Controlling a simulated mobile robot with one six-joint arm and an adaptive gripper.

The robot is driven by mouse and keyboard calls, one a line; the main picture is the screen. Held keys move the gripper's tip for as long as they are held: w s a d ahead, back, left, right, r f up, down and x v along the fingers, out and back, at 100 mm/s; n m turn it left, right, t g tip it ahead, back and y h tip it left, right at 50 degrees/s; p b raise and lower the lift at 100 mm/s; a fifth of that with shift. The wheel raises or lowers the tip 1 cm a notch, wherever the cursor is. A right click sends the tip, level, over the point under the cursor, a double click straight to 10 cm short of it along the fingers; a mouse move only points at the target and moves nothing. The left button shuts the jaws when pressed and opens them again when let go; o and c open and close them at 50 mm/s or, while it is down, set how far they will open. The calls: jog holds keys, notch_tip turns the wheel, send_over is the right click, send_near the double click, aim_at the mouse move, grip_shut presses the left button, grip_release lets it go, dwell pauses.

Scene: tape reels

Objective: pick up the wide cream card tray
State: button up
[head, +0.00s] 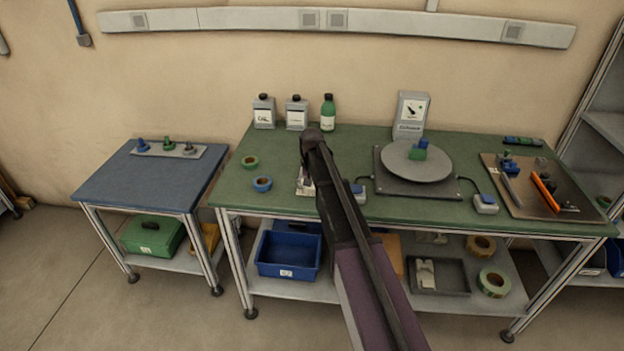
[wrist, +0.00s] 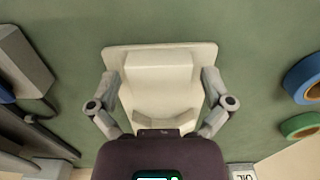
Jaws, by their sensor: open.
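The wide cream card tray (wrist: 161,57) lies on the green bench top, filling the middle of the wrist view, with a raised block-like part and a flat rim. My gripper (wrist: 160,90) is open, with one finger on each side of the tray. I cannot tell whether the fingers touch it. In the head view only a pale edge of the tray (head: 302,186) shows; my arm hides the rest and most of the gripper.
Green tape (head: 250,162) and blue tape (head: 262,184) lie to the left on the bench (head: 350,143). A small blue-topped box (head: 358,193) and a turntable (head: 416,163) are to the right. Bottles (head: 328,113) stand behind.

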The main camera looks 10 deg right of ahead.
jog(key=c, duration=1.2)
jog(key=shift+r, duration=0.1)
notch_tip(320, 180, up, 10)
jog(key=p, duration=1)
